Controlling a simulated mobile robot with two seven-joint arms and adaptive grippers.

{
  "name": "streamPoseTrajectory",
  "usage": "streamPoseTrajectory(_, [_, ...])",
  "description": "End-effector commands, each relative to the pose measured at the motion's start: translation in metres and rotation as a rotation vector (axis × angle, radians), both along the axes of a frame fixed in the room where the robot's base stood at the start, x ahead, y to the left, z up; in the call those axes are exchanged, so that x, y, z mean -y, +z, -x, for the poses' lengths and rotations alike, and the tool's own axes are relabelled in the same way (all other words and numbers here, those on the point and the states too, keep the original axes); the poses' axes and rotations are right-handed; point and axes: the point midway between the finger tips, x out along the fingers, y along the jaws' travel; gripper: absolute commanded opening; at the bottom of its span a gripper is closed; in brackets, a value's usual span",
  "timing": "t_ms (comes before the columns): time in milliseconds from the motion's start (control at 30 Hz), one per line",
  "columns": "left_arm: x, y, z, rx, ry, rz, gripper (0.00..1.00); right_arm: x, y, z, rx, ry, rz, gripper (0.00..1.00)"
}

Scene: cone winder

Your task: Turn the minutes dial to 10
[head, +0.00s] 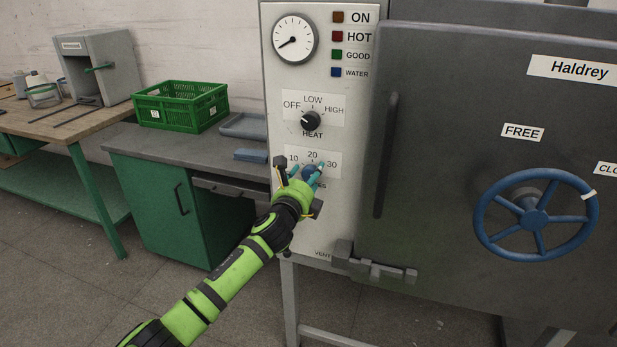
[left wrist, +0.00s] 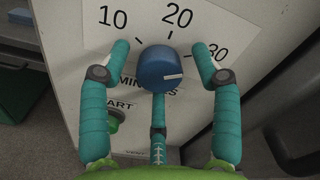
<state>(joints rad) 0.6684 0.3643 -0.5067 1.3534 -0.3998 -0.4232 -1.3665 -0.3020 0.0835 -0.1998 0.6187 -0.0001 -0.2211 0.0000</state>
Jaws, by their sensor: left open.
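The minutes dial is a blue round knob (head: 311,171) on the light control panel, below the black heat knob. In the left wrist view the minutes dial (left wrist: 160,68) has a white mark pointing right, just below the direction of the 30. The labels 10, 20 and 30 run over it from left to right. My left gripper (head: 306,170) is at the dial. In the left wrist view my left gripper (left wrist: 161,50) is open, with teal fingers to the left and right of the knob and a third below it. No clear grip on the knob shows. My right gripper is out of view.
A green button (left wrist: 115,121) sits below left of the dial, its label partly hidden by a finger. The heat knob (head: 311,120) is above. A grey door with a blue handwheel (head: 535,215) is at right. A workbench with a green crate (head: 180,107) stands left.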

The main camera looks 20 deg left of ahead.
Motion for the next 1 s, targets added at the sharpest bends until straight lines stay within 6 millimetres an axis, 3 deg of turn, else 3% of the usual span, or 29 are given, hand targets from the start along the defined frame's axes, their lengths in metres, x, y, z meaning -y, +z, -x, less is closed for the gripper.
streamPoseTrajectory(167, [-0.0001,-0.0001,-0.0001,0.000,0.000,0.000,0.64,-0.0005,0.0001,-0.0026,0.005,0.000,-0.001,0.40])
streamPoseTrajectory(200, [-0.0001,-0.0001,-0.0001,0.000,0.000,0.000,0.60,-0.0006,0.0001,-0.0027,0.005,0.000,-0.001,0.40])
streamPoseTrajectory(333, [-0.0001,-0.0003,0.0000,-0.001,0.001,0.000,0.08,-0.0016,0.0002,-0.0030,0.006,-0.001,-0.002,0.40])
streamPoseTrajectory(700, [0.0000,-0.0004,0.0002,-0.002,0.000,0.024,0.07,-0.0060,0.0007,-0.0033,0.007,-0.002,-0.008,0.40])
streamPoseTrajectory(1000, [0.0001,-0.0005,0.0002,-0.009,0.001,0.188,0.07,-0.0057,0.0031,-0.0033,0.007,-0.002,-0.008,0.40])
